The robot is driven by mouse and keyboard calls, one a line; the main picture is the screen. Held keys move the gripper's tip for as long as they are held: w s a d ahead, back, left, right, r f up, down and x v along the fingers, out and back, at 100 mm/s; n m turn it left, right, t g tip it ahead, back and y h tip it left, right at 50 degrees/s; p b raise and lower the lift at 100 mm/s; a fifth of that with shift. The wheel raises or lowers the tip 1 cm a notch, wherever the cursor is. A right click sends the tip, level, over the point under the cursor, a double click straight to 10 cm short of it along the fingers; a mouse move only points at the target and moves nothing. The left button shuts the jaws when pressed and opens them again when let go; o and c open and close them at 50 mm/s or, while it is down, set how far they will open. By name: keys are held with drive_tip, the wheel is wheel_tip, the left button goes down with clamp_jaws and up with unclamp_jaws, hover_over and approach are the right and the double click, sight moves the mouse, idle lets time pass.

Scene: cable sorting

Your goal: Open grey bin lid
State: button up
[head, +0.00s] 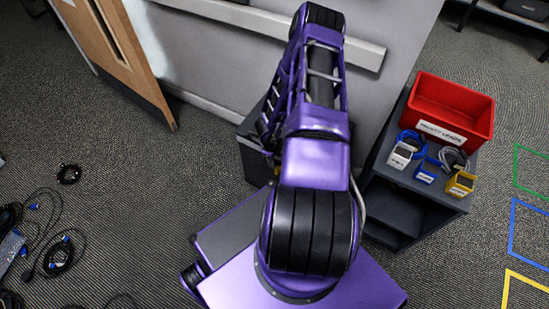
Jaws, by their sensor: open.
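A dark grey box-like thing (254,164) stands on the floor against the wall, just left of my arm and partly behind it. It looks like the grey bin, but my arm hides much of it, and I cannot tell how its lid stands. My purple arm rises through the middle of the head view. My gripper does not show, so its place relative to the bin is hidden.
A dark shelf unit (418,190) on the right carries a red tray (452,104) and several small cable holders. A wooden door (128,55) stands open at upper left. Loose black cables (60,253) lie at lower left. Carpet is clear between them and my base.

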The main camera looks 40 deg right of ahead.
clamp_jaws()
idle(1.3)
